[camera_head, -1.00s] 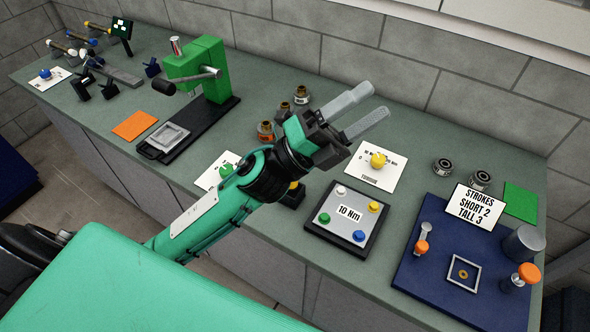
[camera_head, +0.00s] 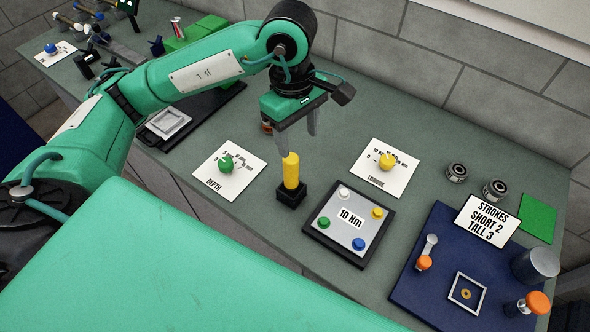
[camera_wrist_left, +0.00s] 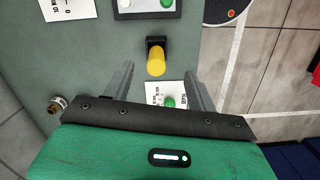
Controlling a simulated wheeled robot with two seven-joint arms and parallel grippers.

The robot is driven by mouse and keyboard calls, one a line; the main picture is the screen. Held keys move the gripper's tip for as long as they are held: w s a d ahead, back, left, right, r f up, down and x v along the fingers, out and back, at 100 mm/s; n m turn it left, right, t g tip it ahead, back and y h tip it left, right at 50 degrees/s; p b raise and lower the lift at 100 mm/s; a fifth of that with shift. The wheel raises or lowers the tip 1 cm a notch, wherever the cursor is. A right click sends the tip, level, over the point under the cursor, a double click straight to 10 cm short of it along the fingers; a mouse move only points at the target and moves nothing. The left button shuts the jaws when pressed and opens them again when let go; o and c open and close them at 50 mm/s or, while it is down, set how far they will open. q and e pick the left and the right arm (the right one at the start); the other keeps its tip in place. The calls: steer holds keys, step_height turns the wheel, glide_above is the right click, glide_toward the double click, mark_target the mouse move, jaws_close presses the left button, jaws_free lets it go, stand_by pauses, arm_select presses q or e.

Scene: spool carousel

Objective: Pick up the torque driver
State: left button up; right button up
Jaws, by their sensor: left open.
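The torque driver (camera_head: 291,172) has a yellow handle and stands upright in a small black holder (camera_head: 291,195) on the bench, left of the 10 Nm panel. It also shows in the left wrist view (camera_wrist_left: 156,62), ahead of the fingers. My left gripper (camera_head: 297,145) is open and points down just above the yellow handle. In the left wrist view its two fingers (camera_wrist_left: 160,78) are apart, with nothing between them, and the handle lies just beyond the gap. I cannot tell whether a finger touches it. My right gripper is not in view.
A 10 Nm panel (camera_head: 323,235) with coloured buttons stands right of the holder. Cards with a green knob (camera_head: 226,163) and a yellow knob (camera_head: 387,161) lie nearby. A blue mat (camera_head: 425,262) with a STROKES sign (camera_head: 487,219) is at the right.

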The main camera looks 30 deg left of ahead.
mark_target(290, 158)
arm_select(q)
steer(key=shift+w+a+f+y, duration=0.1)
steer(key=shift+w+a+y, duration=0.15)
steer(key=shift+a, duration=0.3)
steer(key=shift+w+a+f+y, duration=0.15)
steer(key=shift+a+y, duration=0.2)
steer(key=shift+a, duration=0.2)
step_height(290, 158, down, 7)
steer(key=shift+f+p, duration=0.15)
steer(key=shift+p, duration=0.9)
steer(key=shift+f+p, duration=0.45)
steer(key=shift+p, duration=0.1)
step_height(290, 158, down, 3)
steer(key=shift+f+p, duration=0.1)
steer(key=shift+p, duration=0.8)
steer(key=shift+f, duration=0.6)
steer(key=c, duration=0.9)
steer(key=shift+w, duration=0.1)
steer(key=shift+c, duration=0.8)
